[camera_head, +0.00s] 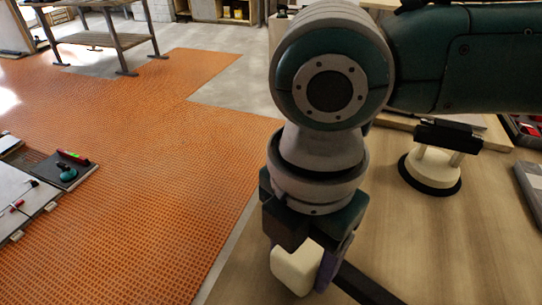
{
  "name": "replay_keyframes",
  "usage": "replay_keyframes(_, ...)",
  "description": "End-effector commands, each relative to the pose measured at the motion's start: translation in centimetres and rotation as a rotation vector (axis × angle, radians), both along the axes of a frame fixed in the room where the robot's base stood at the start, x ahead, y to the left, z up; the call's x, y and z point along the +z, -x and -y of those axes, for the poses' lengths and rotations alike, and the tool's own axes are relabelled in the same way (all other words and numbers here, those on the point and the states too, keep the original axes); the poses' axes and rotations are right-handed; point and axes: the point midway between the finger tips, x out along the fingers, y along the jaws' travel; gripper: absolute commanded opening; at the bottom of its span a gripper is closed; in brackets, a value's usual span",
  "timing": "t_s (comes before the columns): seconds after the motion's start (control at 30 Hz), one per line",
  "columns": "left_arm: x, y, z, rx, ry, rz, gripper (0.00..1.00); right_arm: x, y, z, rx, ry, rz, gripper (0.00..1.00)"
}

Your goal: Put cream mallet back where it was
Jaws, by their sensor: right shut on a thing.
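The cream mallet (297,267) shows as a pale block-shaped head below my right gripper (312,248), with a dark handle (366,286) running down to the right. My right gripper is shut on the mallet, over the left part of the wooden table (450,250). My own wrist and fingers hide part of it. Whether the mallet touches the table I cannot tell. My left gripper is not in view.
A cream and black suction cup (433,168) stands on the table to the right. Grey tile edges and a tray lie at the far right. Orange matting (150,180) covers the floor at left, with tools on a grey slab (20,195). A bench (105,35) stands behind.

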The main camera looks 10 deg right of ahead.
Motion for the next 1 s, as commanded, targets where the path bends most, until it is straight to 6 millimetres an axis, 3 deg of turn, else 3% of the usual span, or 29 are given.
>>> replay_keyframes(0.83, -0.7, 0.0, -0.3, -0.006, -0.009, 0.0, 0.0, -1.1, 0.0, 0.0, 0.001, -0.001, 0.001, 0.0)
replay_keyframes(0.87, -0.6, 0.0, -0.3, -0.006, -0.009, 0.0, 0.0, -1.1, 0.0, 0.0, 0.001, -0.001, 0.001, 0.66)
replay_keyframes(1.0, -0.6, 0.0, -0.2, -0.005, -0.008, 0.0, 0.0, -1.1, 0.0, 0.0, 0.001, -0.001, 0.001, 0.82)
